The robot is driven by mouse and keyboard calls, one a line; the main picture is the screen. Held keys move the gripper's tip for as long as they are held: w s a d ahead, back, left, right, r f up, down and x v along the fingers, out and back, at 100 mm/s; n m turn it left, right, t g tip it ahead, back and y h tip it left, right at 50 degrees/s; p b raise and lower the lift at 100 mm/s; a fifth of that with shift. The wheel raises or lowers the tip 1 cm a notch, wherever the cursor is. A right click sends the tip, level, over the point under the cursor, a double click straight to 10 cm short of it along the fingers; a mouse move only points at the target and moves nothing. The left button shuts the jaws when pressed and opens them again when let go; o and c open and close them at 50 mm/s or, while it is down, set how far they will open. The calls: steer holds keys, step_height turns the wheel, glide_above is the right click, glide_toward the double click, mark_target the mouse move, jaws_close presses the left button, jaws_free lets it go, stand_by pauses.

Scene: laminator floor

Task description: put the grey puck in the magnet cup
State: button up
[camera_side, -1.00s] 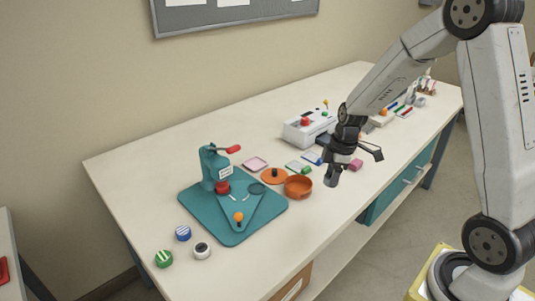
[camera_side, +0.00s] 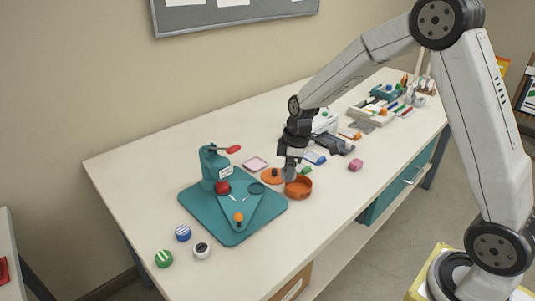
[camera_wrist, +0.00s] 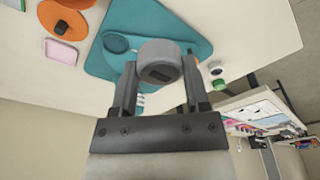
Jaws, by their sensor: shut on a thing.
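My gripper (camera_side: 289,168) is shut on the grey puck (camera_wrist: 158,62). The puck shows clearly between the two fingers in the wrist view, with a dark slot on its face. In the side view the puck (camera_side: 289,175) hangs at the fingertips, just behind and left of the open orange cup (camera_side: 299,189), which I take as the magnet cup. It appears above the table; its exact height over the cup cannot be told. The cup is only partly in the wrist view (camera_wrist: 79,3), at the top edge.
An orange lid (camera_side: 270,176) with a dark knob lies left of the cup. A teal press (camera_side: 225,228) stands further left. A pink-rimmed tray (camera_side: 256,163), a pink block (camera_side: 355,164) and small cards lie around. Blue, green and white pucks are at the front left.

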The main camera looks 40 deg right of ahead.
steer(key=w+f, duration=0.4)
steer(key=w, duration=0.5)
glide_above(256, 189)
steer(key=s, duration=0.2)
step_height(256, 189, down, 4)
steer(key=shift+w+f, duration=0.15)
steer(key=shift+f, duration=0.05)
steer(key=shift+w+d+f, duration=0.1)
steer(key=shift+w+f, duration=0.4)
steer(key=shift+w+f, duration=0.2)
steer(key=shift+f, duration=1.6)
steer(key=shift+f, duration=0.2)
steer(key=shift+f, duration=0.1)
